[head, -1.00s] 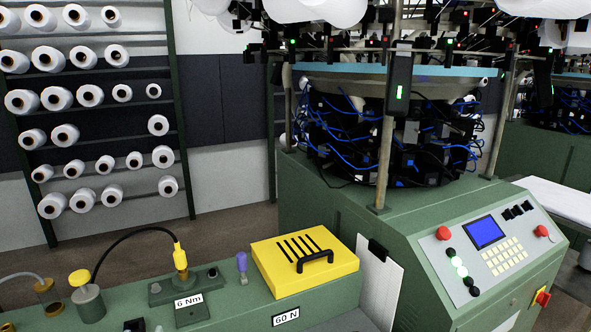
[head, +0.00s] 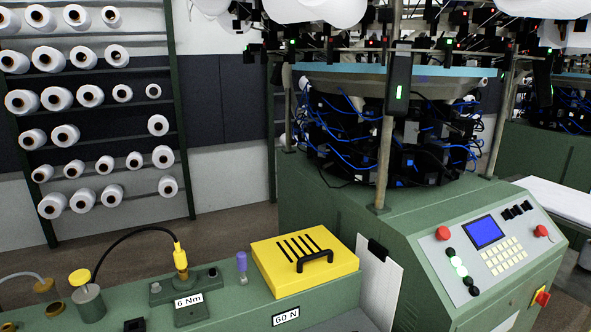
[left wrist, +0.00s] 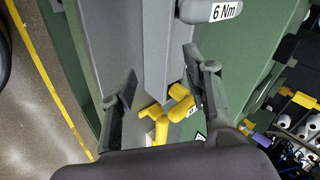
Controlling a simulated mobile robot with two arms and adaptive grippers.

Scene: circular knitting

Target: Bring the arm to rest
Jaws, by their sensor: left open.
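My left gripper (left wrist: 160,98) shows only in the left wrist view. Its two dark fingers are spread apart and hold nothing. Beyond and between them lie a grey column (left wrist: 160,45) and a yellow angled part (left wrist: 165,120); I cannot tell how near the fingertips are to these. My left gripper is out of the head view. My right gripper is in neither view.
In the head view, a green bench carries a yellow slotted cover (head: 305,262), a purple-topped pin (head: 242,266) and a yellow-ended cable (head: 180,258). The knitting machine's control panel (head: 490,245) stands right. A yarn rack (head: 85,110) stands left. A rounded grey part (left wrist: 208,10) bears "6 Nm".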

